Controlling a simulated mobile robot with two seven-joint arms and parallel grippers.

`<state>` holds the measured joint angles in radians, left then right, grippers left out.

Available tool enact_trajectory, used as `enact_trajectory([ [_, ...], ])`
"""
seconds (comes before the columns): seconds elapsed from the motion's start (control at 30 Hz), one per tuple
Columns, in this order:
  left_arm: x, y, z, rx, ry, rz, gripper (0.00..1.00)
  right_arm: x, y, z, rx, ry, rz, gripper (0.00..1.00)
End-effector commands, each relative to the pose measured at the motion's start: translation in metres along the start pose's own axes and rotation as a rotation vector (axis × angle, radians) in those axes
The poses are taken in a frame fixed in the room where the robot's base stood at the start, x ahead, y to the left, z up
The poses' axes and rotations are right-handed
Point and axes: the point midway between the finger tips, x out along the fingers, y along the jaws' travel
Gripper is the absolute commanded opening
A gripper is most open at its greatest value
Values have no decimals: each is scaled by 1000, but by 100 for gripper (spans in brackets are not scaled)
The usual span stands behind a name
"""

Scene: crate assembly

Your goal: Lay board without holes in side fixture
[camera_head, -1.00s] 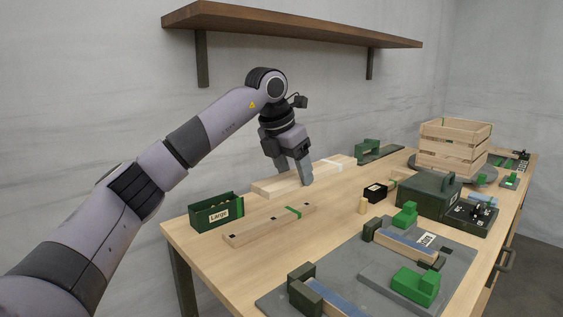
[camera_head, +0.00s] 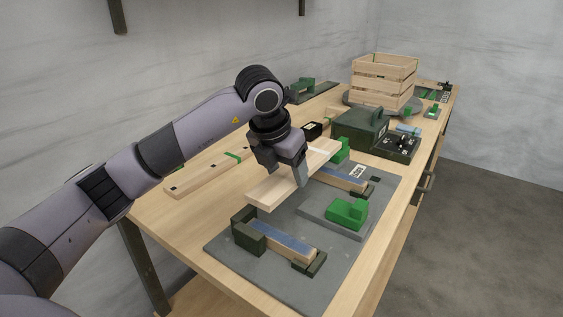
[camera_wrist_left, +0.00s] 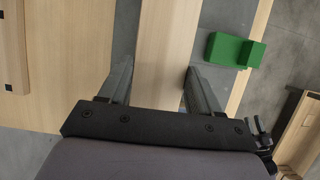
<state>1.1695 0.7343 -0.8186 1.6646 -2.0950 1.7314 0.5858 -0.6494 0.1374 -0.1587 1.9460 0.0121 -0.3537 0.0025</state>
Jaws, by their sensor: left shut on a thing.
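A plain light wooden board (camera_head: 266,196) is held in my left gripper (camera_head: 299,178), whose fingers sit on either side of it. The board is over the grey side fixture (camera_head: 225,247) and appears raised above it. In the left wrist view the board (camera_wrist_left: 165,50) runs between the two fingers of the gripper (camera_wrist_left: 153,85), and no holes show on its visible face. The fixture has dark green end blocks (camera_head: 249,230), blue-topped supports (camera_head: 285,241) and a green clamp (camera_head: 347,213). The gripper hides part of the board. My right gripper is not in view.
A board with dark holes and a green band (camera_head: 205,175) lies on the table to the left. A dark green box (camera_head: 360,128), a small black box (camera_head: 312,130) and a slatted wooden crate (camera_head: 384,82) stand farther back. The table's front left is clear.

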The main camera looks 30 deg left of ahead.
Motion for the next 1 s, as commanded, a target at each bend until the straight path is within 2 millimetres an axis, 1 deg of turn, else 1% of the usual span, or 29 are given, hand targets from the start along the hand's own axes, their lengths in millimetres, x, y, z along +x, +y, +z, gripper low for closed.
enact_trajectory([
  [0.03,6,0,-2,0,-1,0,28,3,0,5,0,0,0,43],
  [0.3,33,0,-14,1,0,0,28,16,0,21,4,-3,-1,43],
  [0.5,50,0,-21,1,-1,0,28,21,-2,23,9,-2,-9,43],
  [0.67,53,0,-22,0,-1,0,28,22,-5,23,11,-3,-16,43],
  [1.0,53,0,-22,1,-1,0,28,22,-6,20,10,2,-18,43],
])
